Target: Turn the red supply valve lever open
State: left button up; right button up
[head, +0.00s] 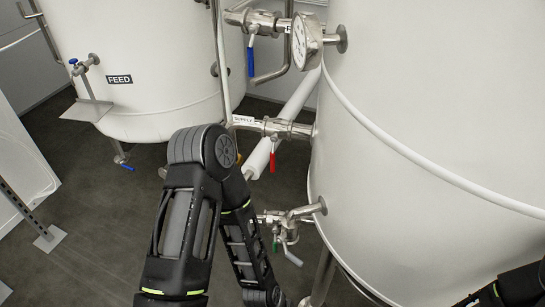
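The red supply valve lever (272,161) hangs straight down from a steel valve (276,129) on a short horizontal pipe. It points across the pipe's line. My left gripper is out of view. A piece of my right arm shows at the bottom right corner; its gripper is out of view.
A valve with a blue lever (251,62) and a round gauge (305,42) are above. A lower valve with a green handle (276,243) is below. A FEED tank (150,60) stands at the back left. Grey floor (90,220) is open at the left.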

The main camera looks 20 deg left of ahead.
aim_at(274, 139)
jog(key=k+j, duration=0.1)
jog(key=j, duration=0.9)
jog(key=k+j, duration=0.15)
jog(key=j, duration=0.4)
